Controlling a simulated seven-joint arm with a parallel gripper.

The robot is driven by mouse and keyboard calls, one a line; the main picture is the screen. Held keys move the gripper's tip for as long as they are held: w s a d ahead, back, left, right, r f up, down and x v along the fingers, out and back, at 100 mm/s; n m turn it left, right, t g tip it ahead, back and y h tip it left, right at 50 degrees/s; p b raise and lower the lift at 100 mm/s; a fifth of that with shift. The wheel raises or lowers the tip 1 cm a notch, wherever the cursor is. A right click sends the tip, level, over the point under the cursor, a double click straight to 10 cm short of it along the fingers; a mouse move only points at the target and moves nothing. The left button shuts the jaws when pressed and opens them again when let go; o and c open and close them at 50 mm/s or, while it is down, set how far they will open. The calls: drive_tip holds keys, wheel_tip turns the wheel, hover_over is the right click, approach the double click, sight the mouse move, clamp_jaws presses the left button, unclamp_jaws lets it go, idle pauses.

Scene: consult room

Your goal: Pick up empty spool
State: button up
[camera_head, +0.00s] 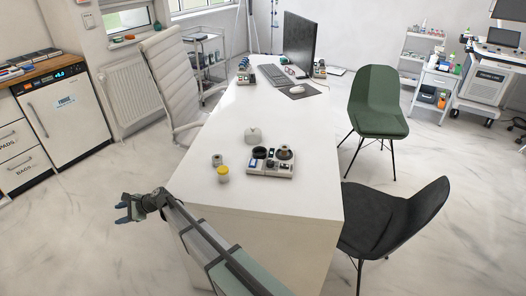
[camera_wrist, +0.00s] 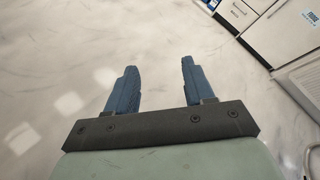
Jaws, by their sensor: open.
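I cannot tell for sure which thing is the empty spool. A small grey round piece (camera_head: 217,160) with a dark centre stands near the left edge of the white desk (camera_head: 310,190) and may be it. A white round piece (camera_head: 252,135) with a narrower top stands behind it to the right. My gripper (camera_head: 122,212) is left of the desk's near end, apart from everything on it. In the wrist view my gripper (camera_wrist: 159,66) has its blue fingers wide apart, with only floor between them.
Close to the grey piece stand a yellow-topped jar (camera_head: 223,174) and a grey-white holder (camera_head: 268,168) with dark round parts. A monitor (camera_head: 299,42) and keyboard (camera_head: 273,76) are at the far end. A white chair (camera_head: 168,75) is left; green (camera_head: 378,105) and black (camera_head: 395,220) chairs are right.

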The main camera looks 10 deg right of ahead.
drive_tip(key=w+d+r+g+h, duration=0.2)
drive_tip(key=w+d+r+h, duration=0.1)
drive_tip(key=d+r, duration=0.65)
drive_tip(key=w+d+r+g+h, duration=0.3)
drive_tip(key=d+r, duration=0.5)
drive_tip(key=d, duration=0.3)
drive_tip(key=w+d+r+m+t+h, duration=0.1)
drive_tip(key=w+d+r+m+h, duration=0.3)
drive_tip(key=d, duration=1.2)
drive_tip(key=d+r+m+h, duration=0.15)
drive_tip(key=d+m, duration=0.45)
drive_tip(key=d, duration=1)
drive_tip(key=w+d+r+m+t+h, duration=0.1)
drive_tip(key=w+d+r+m, duration=0.3)
drive_tip(key=d, duration=1.1)
hover_over(285, 147)
drive_tip(key=shift+m, duration=0.3)
wheel_tip(285, 147, down, 9)
drive_tip(key=shift+a+f, duration=0.1)
drive_tip(key=shift+a, duration=0.05)
drive_tip(key=shift+s+d+f, duration=0.1)
drive_tip(key=shift+f, duration=1.2)
drive_tip(key=shift+d+f, duration=0.1)
drive_tip(key=shift+f, duration=1.2)
drive_tip(key=shift+c, duration=0.3)
